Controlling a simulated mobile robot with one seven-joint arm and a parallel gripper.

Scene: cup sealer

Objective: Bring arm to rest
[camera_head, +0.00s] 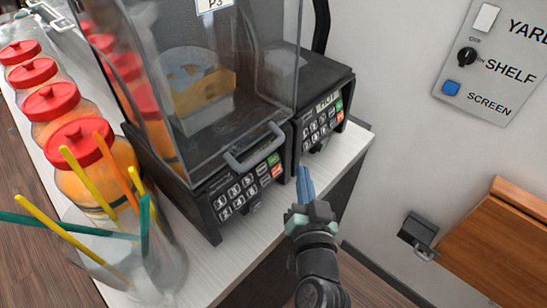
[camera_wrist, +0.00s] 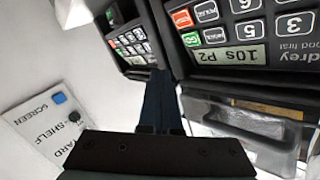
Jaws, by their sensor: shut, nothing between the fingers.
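My gripper (camera_head: 305,182) is in front of the counter machines, its blue fingers together and empty, pointing toward the gap between the two keypads. In the wrist view its fingers (camera_wrist: 161,100) also show closed, with keypads beyond them. The nearer machine (camera_head: 240,190) has a clear cover with a grey handle and a keypad below; its display reads "10s P2" in the wrist view (camera_wrist: 230,57). The second machine (camera_head: 325,105) stands to its right with its own keypad. Whether the fingers touch either machine I cannot tell.
Several red-lidded orange jars (camera_head: 75,140) line the counter's left side. A clear container of coloured straws (camera_head: 140,255) stands at the front left. A wall panel (camera_head: 495,60) with a knob and blue button is at the upper right. A brown wooden piece (camera_head: 500,235) is below it.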

